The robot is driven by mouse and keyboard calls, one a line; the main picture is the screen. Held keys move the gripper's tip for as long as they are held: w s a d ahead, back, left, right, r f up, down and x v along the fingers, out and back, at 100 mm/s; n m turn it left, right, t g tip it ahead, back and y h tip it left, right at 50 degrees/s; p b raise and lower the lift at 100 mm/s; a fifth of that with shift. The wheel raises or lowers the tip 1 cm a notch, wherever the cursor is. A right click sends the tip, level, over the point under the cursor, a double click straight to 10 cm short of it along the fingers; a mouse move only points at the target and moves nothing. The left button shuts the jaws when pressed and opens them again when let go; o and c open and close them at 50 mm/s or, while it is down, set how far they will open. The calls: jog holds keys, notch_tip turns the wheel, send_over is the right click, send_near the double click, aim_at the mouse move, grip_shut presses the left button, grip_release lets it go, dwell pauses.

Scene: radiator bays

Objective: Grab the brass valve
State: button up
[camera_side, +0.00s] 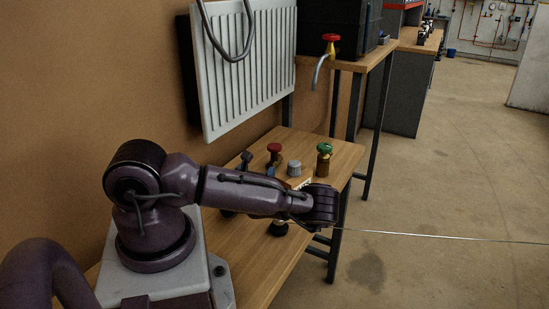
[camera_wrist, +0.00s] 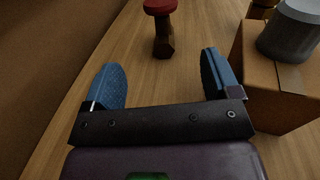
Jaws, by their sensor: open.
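A valve with a green handwheel and a brass-coloured body (camera_side: 323,165) stands upright at the right of the bench. A brass-coloured piece (camera_wrist: 262,10) at the top right of the wrist view, partly hidden behind a grey cylinder, may be that valve. A second valve with a red knob and a darker brown body (camera_side: 274,154) stands to its left; in the wrist view it (camera_wrist: 162,42) is upright, ahead of the gap between my fingers. My gripper (camera_wrist: 163,78) is open and empty, with blue fingers apart; in the side view the fingers (camera_side: 258,165) show partly behind my arm.
A grey cylinder (camera_wrist: 291,32) sits on a cardboard box (camera_wrist: 265,85) close to the right of my right finger; the cylinder also shows in the side view (camera_side: 294,168). A white radiator (camera_side: 245,75) hangs on the wall behind. Wood around the red-knobbed valve is clear.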

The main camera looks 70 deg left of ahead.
aim_at(274, 152)
jog(key=shift+f+m, duration=0.1)
jog(key=shift+m, duration=0.3)
jog(key=shift+w+a+t, duration=0.2)
jog(key=shift+w+t, duration=0.1)
jog(key=x, duration=1.2)
jog(key=shift+s+a, duration=0.15)
jog(key=shift+a, duration=0.05)
jog(key=c, duration=1.1)
jog(key=shift+c, duration=0.6)
